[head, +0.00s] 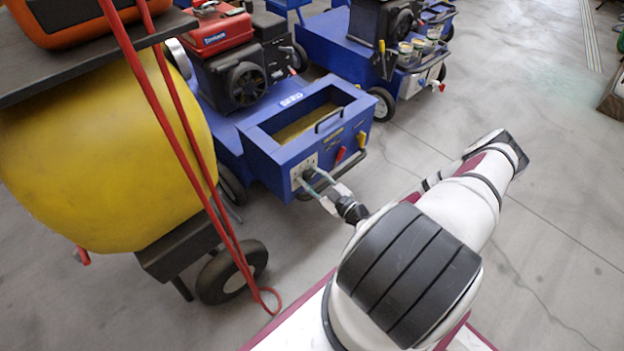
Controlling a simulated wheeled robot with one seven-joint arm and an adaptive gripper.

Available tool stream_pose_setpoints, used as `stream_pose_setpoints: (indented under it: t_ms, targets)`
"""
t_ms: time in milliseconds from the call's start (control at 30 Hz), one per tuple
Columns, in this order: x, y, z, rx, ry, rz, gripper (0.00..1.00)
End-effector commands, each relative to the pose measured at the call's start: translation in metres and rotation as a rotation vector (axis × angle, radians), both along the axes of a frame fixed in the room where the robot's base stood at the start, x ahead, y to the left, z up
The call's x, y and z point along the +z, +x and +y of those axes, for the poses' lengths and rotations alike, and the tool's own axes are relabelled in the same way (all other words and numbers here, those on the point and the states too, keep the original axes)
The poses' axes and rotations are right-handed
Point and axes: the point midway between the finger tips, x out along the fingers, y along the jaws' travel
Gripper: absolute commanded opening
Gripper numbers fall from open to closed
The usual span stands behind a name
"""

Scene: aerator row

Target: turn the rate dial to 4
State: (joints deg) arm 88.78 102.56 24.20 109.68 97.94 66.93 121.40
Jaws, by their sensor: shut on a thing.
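The rate dial (308,173) is a small dark knob on a pale panel (297,183) at the front left corner of the blue aerator (268,153). My gripper (315,181) reaches it from the lower right, with its two pale fingers shut on the dial. The fingers cover part of the dial and panel. The dial's pointer and numbers are too small to read.
A red lever (341,155) and a yellow lever (361,139) sit right of the dial, below a handle (329,120). A yellow tank (100,150) with a red hose (200,180) stands at the left. Another blue machine (335,45) is behind.

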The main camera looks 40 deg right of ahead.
Motion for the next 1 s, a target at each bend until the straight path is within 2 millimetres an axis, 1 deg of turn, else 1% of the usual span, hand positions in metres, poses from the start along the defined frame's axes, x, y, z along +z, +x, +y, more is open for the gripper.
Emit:
stream_pose_setpoints:
  t_ms: [300,733,767,800,833,1000]
  targets:
    - [-0.0013,0.0002,-0.0010,-0.001,0.078,0.007,0.08]
    - [-0.0012,0.0001,-0.0009,-0.001,0.086,0.007,0.08]
    - [-0.0013,0.0001,-0.0008,-0.001,0.086,0.007,0.40]
    - [-0.0013,0.0001,-0.0007,-0.001,0.086,0.007,0.49]
    - [-0.0012,0.0001,-0.0007,-0.001,0.085,0.007,0.55]
    - [-0.0007,0.0000,-0.0004,0.000,0.085,0.005,0.55]
